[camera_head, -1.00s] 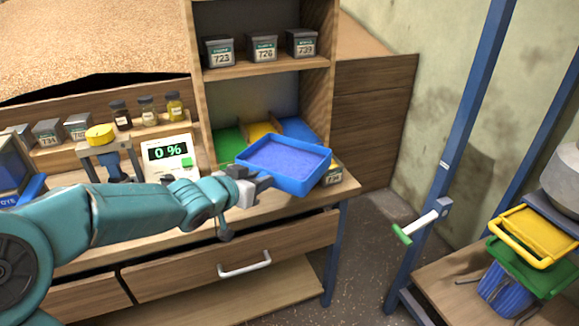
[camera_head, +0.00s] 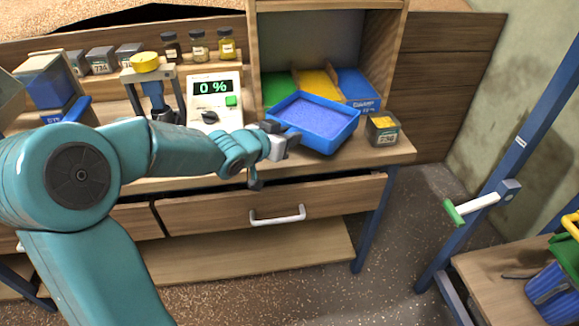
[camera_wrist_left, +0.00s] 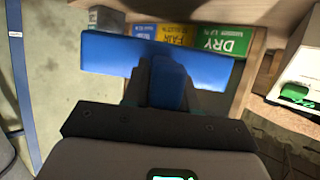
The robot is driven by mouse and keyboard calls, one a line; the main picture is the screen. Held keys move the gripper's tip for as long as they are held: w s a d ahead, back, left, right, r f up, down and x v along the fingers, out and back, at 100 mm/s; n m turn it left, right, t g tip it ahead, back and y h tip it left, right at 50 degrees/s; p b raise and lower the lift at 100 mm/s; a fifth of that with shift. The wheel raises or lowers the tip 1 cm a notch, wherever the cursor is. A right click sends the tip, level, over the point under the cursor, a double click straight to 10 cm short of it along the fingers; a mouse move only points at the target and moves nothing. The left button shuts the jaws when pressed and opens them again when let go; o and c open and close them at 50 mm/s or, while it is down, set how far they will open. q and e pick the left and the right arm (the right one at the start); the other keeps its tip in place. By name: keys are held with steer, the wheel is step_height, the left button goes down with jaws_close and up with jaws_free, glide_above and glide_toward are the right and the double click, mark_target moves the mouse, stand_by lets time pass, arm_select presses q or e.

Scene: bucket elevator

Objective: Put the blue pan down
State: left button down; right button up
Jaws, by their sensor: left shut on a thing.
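The blue pan (camera_head: 312,117) is a shallow tray with a blue inside, near the right end of the bench. My left gripper (camera_head: 287,135) is shut on its near left edge. In the left wrist view the pan's blue side (camera_wrist_left: 108,52) lies across the left gripper's fingers (camera_wrist_left: 165,85). The pan looks slightly tilted in the head view. I cannot tell whether its underside touches the bench top. My right gripper is in neither view.
Green (camera_head: 277,88), yellow (camera_head: 318,84) and blue (camera_head: 357,86) labelled bins stand behind the pan. A small tin (camera_head: 382,131) stands just right of it. A 0 % meter (camera_head: 212,98) is to the left. Bare bench (camera_head: 398,150) shows at the right end.

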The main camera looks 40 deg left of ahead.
arm_select(q)
step_height(320, 180, down, 6)
steer(key=b, duration=0.2)
steer(key=shift+f, duration=0.25)
steer(key=c, duration=0.9)
jaws_free()
steer(key=shift+f, duration=0.15)
